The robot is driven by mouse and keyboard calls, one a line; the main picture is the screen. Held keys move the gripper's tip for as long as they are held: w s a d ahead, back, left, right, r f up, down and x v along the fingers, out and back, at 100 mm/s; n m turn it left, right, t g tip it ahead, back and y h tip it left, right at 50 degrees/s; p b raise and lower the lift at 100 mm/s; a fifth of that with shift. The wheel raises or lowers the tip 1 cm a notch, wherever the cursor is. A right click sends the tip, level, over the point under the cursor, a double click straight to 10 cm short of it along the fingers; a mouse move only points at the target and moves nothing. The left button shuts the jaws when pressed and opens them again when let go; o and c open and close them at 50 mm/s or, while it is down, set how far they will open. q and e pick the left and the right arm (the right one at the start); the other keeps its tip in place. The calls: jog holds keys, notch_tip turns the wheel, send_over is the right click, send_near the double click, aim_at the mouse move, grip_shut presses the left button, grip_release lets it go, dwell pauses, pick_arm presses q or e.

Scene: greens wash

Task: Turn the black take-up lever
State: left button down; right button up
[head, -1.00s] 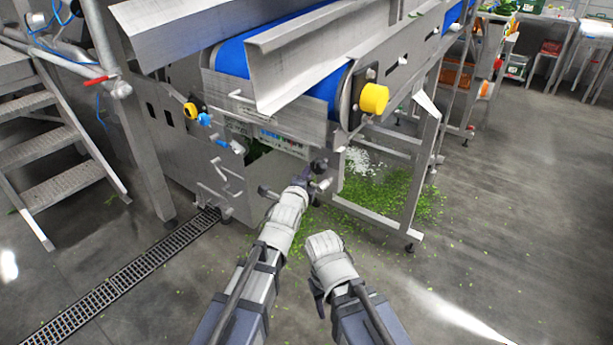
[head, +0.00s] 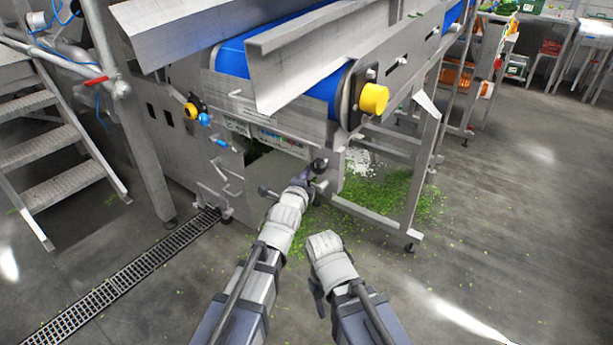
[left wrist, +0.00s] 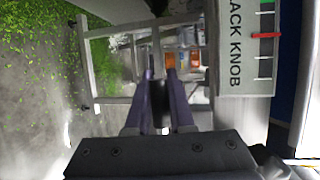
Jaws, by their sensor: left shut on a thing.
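The black take-up lever shows as a small dark knob (head: 319,163) on the machine's side, below the belt end. My left gripper (head: 308,181) is right at it, reaching in from the lower left. In the left wrist view, my left gripper's fingers (left wrist: 158,85) are closed on a black piece (left wrist: 160,105) that looks like part of the lever. Most of the lever is hidden by the fingers. My right gripper (head: 318,292) hangs apart in front, lower right of the left one; its fingers are mostly hidden by the wrist.
The blue belt (head: 322,88) and a yellow knob (head: 374,98) are above. A label panel (left wrist: 238,50) reading "...ACK KNOB" stands close to my left gripper. A steel leg frame (head: 422,180) is to the right, with green scraps (head: 375,200) on the floor. Open floor lies right.

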pick_arm(q)
jog(key=s+d+f+n+g+h+b, duration=0.1)
jog(key=s+d+f+n+g+h, duration=0.3)
jog(key=n, duration=0.8)
jog(key=shift+s+d+f+g+h+b, duration=0.2)
jog(key=shift+d+f+g+h+b, duration=0.15)
jog(key=shift+d+f+g+h, duration=0.65)
jog(key=shift+h, duration=0.3)
jog(key=c, duration=0.8)
grip_release()
jog(key=shift+a, duration=0.1)
jog(key=p+v, duration=0.3)
jog(key=v, duration=0.4)
jog(key=shift+s+a+r, duration=0.2)
jog(key=shift+r, duration=0.05)
